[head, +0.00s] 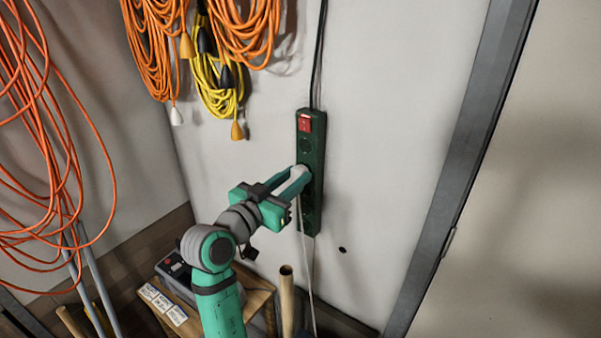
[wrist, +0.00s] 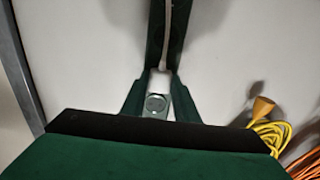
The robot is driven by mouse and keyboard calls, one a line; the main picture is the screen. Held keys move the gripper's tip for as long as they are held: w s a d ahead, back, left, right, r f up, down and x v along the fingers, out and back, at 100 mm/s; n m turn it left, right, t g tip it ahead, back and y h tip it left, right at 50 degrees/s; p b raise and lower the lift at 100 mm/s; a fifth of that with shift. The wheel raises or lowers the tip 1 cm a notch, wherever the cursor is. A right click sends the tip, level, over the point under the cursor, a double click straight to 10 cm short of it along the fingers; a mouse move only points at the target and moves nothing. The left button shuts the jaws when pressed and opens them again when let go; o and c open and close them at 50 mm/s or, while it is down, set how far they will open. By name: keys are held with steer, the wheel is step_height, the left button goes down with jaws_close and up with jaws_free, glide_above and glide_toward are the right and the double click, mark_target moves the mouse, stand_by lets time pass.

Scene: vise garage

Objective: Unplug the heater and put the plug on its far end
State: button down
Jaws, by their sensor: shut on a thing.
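A dark green power strip (head: 304,205) with a red switch (head: 304,123) is mounted upright on the wall. One round socket (head: 305,144) shows below the switch. My gripper (head: 302,176) is at the middle of the strip, shut on a white plug (head: 298,171). In the wrist view the plug (wrist: 158,92) sits between my gripper's two fingers (wrist: 157,104), against the strip (wrist: 178,35). I cannot tell whether its pins are in the socket. Its pale cord (head: 306,255) hangs down the wall. The sockets behind my gripper are partly hidden. I cannot make out the heater.
Orange cords (head: 245,30) and a yellow cord (head: 212,85) hang upper left of the strip. A wooden shelf (head: 258,292) with a dark box (head: 172,268) and labelled packs stands below. A tube (head: 287,300) stands beside it.

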mark_target(296, 177)
steer(key=shift+v, duration=2.55)
